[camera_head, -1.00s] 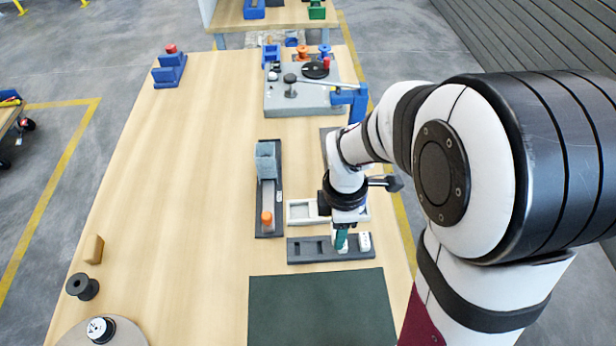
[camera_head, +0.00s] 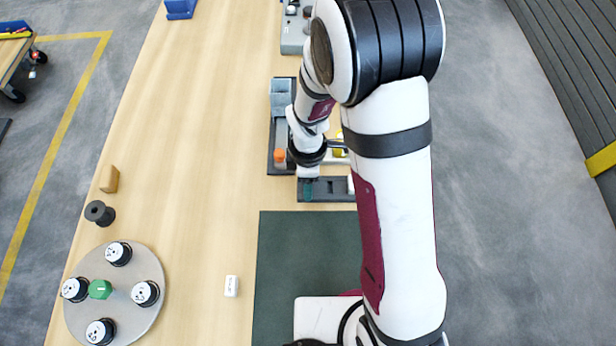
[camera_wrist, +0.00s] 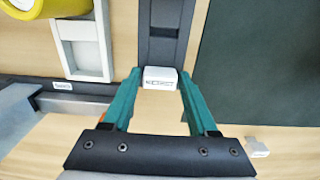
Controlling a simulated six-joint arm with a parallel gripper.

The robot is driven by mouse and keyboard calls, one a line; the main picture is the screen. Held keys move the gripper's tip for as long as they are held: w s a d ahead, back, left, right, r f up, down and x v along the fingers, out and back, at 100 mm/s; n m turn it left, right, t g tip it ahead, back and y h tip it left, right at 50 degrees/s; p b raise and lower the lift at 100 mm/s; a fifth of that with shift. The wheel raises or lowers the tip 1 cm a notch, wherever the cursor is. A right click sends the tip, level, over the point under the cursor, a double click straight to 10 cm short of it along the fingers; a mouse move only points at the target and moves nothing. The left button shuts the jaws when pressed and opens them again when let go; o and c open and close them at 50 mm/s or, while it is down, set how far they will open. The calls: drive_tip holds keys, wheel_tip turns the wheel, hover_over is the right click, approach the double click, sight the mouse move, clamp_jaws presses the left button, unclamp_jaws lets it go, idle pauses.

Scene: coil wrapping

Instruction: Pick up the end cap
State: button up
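A small white block with dark marking, which I take to be the end cap (camera_wrist: 160,78), sits between my gripper's (camera_wrist: 160,74) teal fingertips in the wrist view. The fingers lie close along both its sides and appear shut on it. It overlaps the near end of the dark slotted tray (camera_wrist: 163,45); whether it touches the tray is unclear. In the head view my gripper (camera_head: 308,188) is over the left end of this tray (camera_head: 328,194), and the block is hidden there. Another small white piece (camera_head: 231,286) lies on the table; it also shows in the wrist view (camera_wrist: 257,147).
A dark green mat (camera_head: 285,260) lies in front of the tray. A dark fixture with an orange piece (camera_head: 280,156) stands just behind. A round plate (camera_head: 140,325) with several spools is at lower left.

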drive_tip(key=shift+o, duration=1)
wheel_tip(320, 180, up, 11)
drive_tip(key=s+d+r+m, duration=0.3)
drive_tip(key=s+r+m, duration=0.1)
drive_tip(key=m, duration=0.3)
drive_tip(key=s+d+r+m+y, duration=0.1)
drive_tip(key=s+d+r+m, duration=0.2)
drive_tip(key=s+m, duration=0.4)
drive_tip(key=shift+s+r+m, duration=0.25)
drive_tip(key=shift+r+m, duration=0.25)
drive_tip(key=shift+r, duration=0.15)
drive_tip(key=shift+o, duration=0.6)
drive_tip(key=s+m, duration=0.6)
drive_tip(key=m, duration=0.2)
drive_tip(key=shift+s+d+r+m+y, duration=0.25)
drive_tip(key=shift+s+d+m+y, duration=0.05)
drive_tip(key=shift+s+y, duration=0.1)
